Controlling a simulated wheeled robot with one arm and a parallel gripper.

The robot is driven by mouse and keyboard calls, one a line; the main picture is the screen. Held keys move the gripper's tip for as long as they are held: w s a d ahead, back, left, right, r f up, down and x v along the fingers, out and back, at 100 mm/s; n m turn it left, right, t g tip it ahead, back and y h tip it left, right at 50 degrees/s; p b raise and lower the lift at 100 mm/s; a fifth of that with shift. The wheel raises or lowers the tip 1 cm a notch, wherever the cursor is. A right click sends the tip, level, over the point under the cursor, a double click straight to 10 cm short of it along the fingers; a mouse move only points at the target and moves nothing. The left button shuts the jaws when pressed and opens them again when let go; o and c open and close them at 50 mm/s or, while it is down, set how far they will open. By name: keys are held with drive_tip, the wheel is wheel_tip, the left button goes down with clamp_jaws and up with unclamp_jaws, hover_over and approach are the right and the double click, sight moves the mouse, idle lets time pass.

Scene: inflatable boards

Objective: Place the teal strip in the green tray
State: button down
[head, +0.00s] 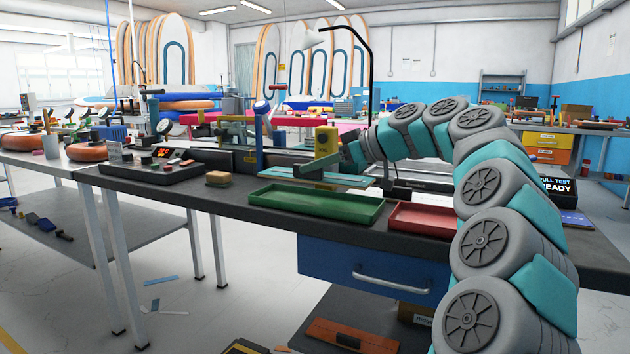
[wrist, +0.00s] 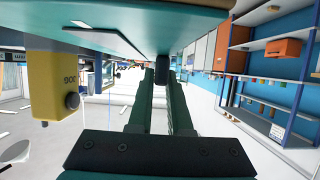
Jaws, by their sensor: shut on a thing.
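The teal strip (head: 290,179) is long, flat and level in the head view. It hangs above the back part of the green tray (head: 312,213), apart from it. In the wrist view the strip (wrist: 130,25) spans the top edge, close to the camera. My gripper (head: 350,160) is shut on the strip above the bench; the wrist view shows its dark fingers (wrist: 160,92) around a dark upright piece by the strip. The exact contact is hard to see. The green tray looks empty.
A yellow block (head: 326,142) stands close behind the strip and beside my gripper. A red tray (head: 425,219) is right of the green one. The bench's front edge lies just before the trays.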

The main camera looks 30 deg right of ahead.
sight(321, 184)
drive_tip(key=shift+s+f, duration=0.1)
drive_tip(key=shift+f, duration=1.6)
drive_tip(key=shift+f+b, duration=0.35)
drive_tip(key=shift+b, duration=0.15)
drive_tip(key=shift+f+b, duration=0.3)
drive_tip(key=shift+b, duration=0.05)
drive_tip(key=c, duration=0.8)
unclamp_jaws()
drive_tip(key=shift+c, duration=0.2)
drive_tip(key=shift+r, duration=0.1)
